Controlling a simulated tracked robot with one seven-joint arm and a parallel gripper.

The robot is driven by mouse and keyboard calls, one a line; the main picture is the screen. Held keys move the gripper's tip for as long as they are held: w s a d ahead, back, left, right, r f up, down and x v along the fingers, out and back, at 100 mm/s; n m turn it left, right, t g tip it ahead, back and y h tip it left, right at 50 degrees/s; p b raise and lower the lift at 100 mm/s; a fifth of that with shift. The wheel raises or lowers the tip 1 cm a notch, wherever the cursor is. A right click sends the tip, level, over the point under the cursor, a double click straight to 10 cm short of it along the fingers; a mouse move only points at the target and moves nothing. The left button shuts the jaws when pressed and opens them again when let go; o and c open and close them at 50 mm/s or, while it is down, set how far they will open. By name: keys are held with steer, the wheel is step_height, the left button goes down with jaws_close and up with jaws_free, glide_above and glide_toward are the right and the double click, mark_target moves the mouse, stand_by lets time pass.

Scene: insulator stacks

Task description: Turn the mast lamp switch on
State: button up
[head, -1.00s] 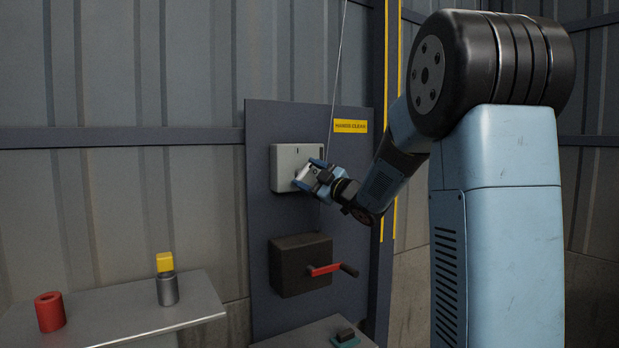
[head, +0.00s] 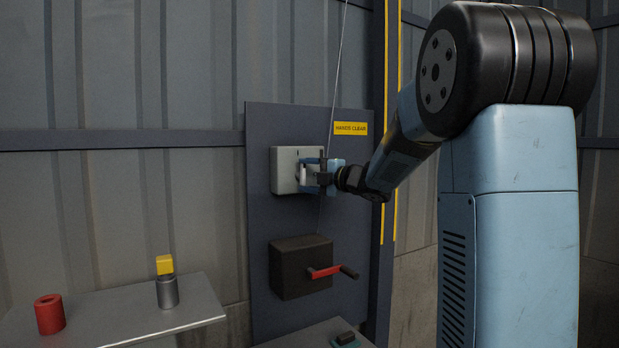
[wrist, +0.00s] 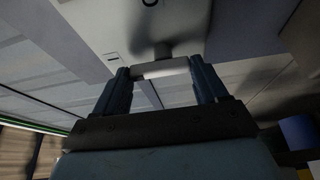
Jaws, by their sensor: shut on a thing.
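The mast lamp switch is a pale grey box (head: 283,172) on the dark upright panel; it also fills the top of the wrist view (wrist: 112,30). A short pale handle (wrist: 165,69) stands out from its front on a dark stem. My gripper (head: 308,175) is at the front of the box, with one finger on each side of the handle, shut on it. In the wrist view my gripper's fingers (wrist: 162,82) are at the two ends of the handle. The fingers partly hide the handle and the box's right side in the head view.
A black box (head: 290,268) with a red crank (head: 323,272) is below the switch. A thin cable (head: 338,70) runs down close by my gripper. A yellow sign (head: 350,128) is above right.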

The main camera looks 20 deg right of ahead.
steer(key=shift+a+f, duration=0.15)
steer(key=shift+f, duration=0.15)
steer(key=o, duration=1.1)
steer(key=shift+r, duration=0.15)
steer(key=shift+c, duration=0.2)
steer(key=shift+s, duration=0.1)
steer(key=shift+s+d, duration=0.3)
steer(key=shift+d, duration=0.1)
steer(key=v, duration=1.2)
steer(key=shift+s+d, duration=0.25)
